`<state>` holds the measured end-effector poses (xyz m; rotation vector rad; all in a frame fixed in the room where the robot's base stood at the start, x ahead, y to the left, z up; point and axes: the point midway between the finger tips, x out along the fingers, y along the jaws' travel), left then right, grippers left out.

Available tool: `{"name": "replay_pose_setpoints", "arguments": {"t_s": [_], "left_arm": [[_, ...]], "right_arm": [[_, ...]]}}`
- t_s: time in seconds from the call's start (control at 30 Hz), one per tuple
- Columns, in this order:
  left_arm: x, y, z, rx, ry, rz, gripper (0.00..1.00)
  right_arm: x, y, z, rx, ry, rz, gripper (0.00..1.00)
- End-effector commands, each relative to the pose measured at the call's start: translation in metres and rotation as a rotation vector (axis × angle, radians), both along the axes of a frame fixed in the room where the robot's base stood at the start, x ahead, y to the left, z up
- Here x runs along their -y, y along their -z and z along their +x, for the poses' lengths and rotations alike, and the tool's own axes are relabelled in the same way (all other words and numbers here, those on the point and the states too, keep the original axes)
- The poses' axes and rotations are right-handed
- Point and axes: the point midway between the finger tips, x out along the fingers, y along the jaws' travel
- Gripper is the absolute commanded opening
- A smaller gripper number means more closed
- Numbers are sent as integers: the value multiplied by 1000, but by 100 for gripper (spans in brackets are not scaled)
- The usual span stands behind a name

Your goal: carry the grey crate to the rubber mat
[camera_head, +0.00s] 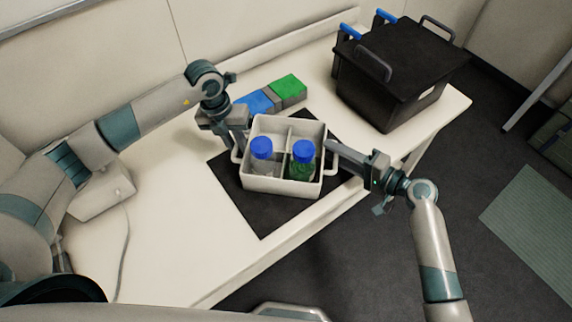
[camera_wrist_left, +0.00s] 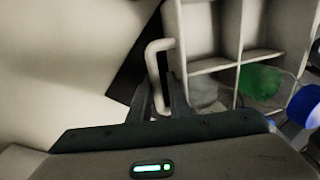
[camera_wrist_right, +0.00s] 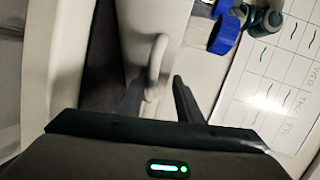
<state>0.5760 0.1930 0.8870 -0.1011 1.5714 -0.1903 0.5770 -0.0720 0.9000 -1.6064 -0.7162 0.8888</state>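The grey crate (camera_head: 283,186) sits level on a black mat (camera_head: 262,220) on the white table. It has inner dividers and holds two blue-capped bottles, one clear (camera_head: 261,162) and one green (camera_head: 302,168). My left gripper (camera_head: 237,148) is at the crate's left handle; in the left wrist view its fingers (camera_wrist_left: 163,98) stand close on both sides of the handle (camera_wrist_left: 153,68) and look shut on it. My right gripper (camera_head: 334,152) is at the right handle (camera_head: 331,166); in the right wrist view its fingers (camera_wrist_right: 162,92) are apart, with the handle (camera_wrist_right: 157,62) between them.
A black lidded box (camera_head: 400,80) with handles stands at the table's back right. Blue (camera_head: 255,103) and green (camera_head: 288,89) blocks lie behind the crate. A ribbed grey-green mat (camera_head: 530,222) lies at the far right. The table's front left is mostly clear.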

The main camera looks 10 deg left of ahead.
Motion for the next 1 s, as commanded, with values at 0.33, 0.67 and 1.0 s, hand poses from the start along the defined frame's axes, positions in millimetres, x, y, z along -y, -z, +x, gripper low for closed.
{"name": "replay_pose_setpoints", "arguments": {"t_s": [0.33,0.67,1.0], "left_arm": [[4,-2,0,1,4,-8,29],[-2,-23,1,4,3,-6,29],[-15,-79,2,4,0,-1,29]], "right_arm": [[-4,2,-3,-7,-8,-1,47],[-3,2,-3,-7,-7,-1,47],[-1,1,-1,-4,-2,-2,47]]}}
